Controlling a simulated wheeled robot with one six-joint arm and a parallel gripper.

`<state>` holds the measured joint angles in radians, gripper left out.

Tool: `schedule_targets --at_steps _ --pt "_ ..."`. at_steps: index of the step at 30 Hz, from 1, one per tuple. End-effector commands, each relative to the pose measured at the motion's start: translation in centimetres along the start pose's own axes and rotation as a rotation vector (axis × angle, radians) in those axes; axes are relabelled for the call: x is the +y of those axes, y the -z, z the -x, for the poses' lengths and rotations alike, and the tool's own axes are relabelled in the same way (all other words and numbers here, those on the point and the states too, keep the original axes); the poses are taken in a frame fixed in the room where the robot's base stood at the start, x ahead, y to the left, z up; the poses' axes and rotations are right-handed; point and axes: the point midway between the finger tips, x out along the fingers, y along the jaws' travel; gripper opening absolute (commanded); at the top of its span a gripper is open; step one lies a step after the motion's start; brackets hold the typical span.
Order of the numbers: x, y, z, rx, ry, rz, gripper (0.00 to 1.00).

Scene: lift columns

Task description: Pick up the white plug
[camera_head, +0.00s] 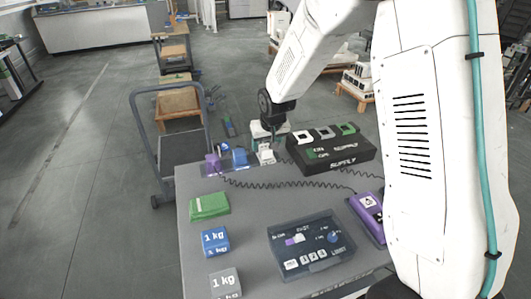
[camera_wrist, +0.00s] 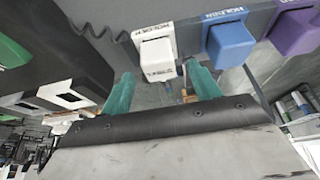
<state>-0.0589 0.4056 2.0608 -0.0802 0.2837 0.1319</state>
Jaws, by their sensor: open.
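The white plug (camera_head: 266,156) stands in a holder at the far edge of the grey table, the rightmost of three plugs in the head view. In the wrist view the white plug (camera_wrist: 157,58) is between the lines of the two teal fingers, just beyond their tips. My gripper (camera_wrist: 162,82) is open with nothing seen between its fingers. In the head view my gripper (camera_head: 265,133) is right above the white plug, and whether they touch cannot be told. The arm partly hides that spot.
A blue plug (camera_head: 239,157) and a purple plug (camera_head: 212,161) stand to the left. A black supply box (camera_head: 334,158) is close on the right, with coiled cables in front. A green block (camera_head: 209,206), weights (camera_head: 215,241) and a control panel (camera_head: 310,246) lie nearer.

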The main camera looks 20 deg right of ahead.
Motion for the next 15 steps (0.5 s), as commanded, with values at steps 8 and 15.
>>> schedule_targets --at_steps 8,15 --pt "0.1 0.0 -3.0 -0.001 0.000 0.001 0.62" --pt "0.1 0.0 -2.9 0.000 0.000 0.001 0.51"
